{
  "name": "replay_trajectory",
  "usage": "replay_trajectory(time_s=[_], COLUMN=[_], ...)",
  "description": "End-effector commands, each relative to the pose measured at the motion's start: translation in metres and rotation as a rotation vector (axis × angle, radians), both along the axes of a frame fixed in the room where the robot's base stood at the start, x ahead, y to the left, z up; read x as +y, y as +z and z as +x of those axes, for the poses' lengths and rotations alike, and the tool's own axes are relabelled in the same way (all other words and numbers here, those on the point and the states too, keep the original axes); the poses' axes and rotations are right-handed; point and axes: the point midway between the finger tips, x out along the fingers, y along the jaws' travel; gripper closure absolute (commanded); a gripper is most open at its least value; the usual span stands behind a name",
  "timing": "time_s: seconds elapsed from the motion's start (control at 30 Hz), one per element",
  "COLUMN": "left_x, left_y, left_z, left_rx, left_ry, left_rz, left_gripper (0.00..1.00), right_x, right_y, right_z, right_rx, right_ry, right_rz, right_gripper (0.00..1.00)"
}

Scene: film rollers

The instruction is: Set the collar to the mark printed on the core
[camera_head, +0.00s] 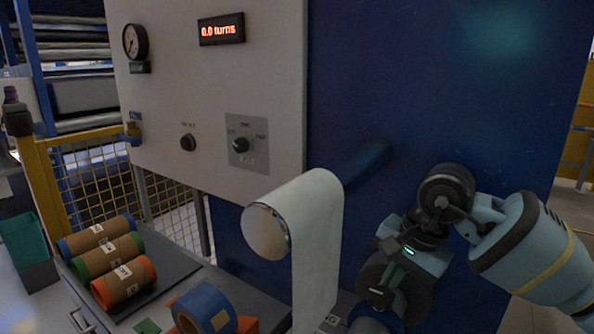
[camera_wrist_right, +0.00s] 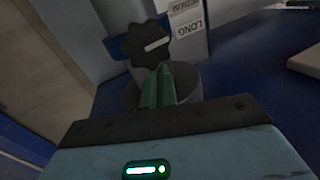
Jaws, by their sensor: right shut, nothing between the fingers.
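In the right wrist view, a dark star-shaped knob (camera_wrist_right: 145,43) with a white line on its face stands just beyond my right gripper (camera_wrist_right: 165,72). The gripper's green fingers are together and empty, pointing at the knob; whether they touch it I cannot tell. A blue piece (camera_wrist_right: 120,46), possibly the collar, shows behind the knob. Labels reading LONG and MEDIUM are on a pale surface (camera_wrist_right: 192,40) beside it. In the head view, my right gripper (camera_head: 388,288) is low at the right, its fingertips hard to make out. No printed mark on a core can be made out. My left gripper is not in view.
A roller with a hanging white web (camera_head: 318,235) juts from the blue machine (camera_head: 430,80). Brown rolls with coloured ends (camera_head: 122,280) lie on a dark tray at the left. A blue-rimmed roll (camera_head: 205,308) stands in front. A display (camera_head: 221,29) reads 0.0 turns.

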Motion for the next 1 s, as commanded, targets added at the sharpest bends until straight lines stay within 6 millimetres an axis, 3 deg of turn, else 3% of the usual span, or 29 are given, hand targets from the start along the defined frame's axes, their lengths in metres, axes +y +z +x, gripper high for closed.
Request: replay_trajectory(time_s=[1.0], left_x=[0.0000], left_y=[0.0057], left_z=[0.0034], left_rx=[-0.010], left_ry=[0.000], left_rz=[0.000], left_gripper=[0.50], right_x=[0.0065], right_y=[0.0005], right_z=[-0.0096], right_rx=[-0.001], right_ry=[0.000], right_rz=[-0.001], right_gripper=[1.00])
